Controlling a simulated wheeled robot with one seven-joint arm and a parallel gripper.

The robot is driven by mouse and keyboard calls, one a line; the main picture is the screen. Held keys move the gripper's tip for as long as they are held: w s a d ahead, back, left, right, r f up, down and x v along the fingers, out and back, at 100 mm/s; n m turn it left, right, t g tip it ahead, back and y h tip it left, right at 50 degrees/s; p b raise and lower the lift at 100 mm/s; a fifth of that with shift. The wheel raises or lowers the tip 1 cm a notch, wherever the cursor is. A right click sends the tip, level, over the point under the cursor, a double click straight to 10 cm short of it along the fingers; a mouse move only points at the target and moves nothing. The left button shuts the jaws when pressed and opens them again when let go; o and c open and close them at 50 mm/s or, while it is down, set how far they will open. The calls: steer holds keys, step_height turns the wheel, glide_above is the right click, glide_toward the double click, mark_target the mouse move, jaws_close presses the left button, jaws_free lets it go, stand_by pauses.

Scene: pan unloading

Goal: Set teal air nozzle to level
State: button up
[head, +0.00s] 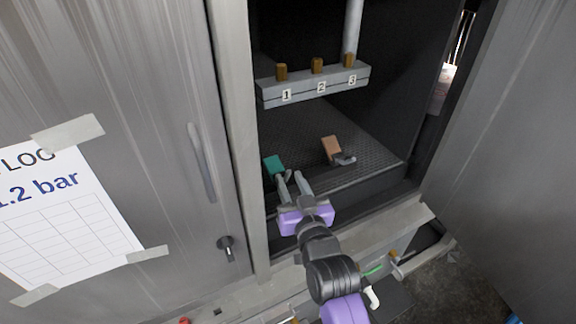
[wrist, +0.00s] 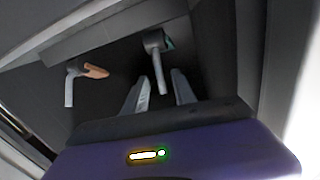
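The teal air nozzle (head: 274,163) lies near the left side of the cabinet's dark perforated floor, with a grey metal end towards my gripper. It also shows in the wrist view (wrist: 155,42), where a grey tube hangs from its head and the teal part is mostly hidden behind. My gripper (head: 292,180) reaches into the cabinet opening with its fingers apart and empty. In the wrist view my gripper (wrist: 160,86) has the nozzle's tube just beyond and between its fingertips. I cannot tell whether they touch it.
An orange nozzle (head: 332,148) with a grey end lies to the right; it shows at left in the wrist view (wrist: 95,71). A cabinet door (head: 110,120) and frame post (head: 240,130) stand close on the left.

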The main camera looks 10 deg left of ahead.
mark_target(279, 166)
steer(key=shift+x, duration=2.75)
jaws_close()
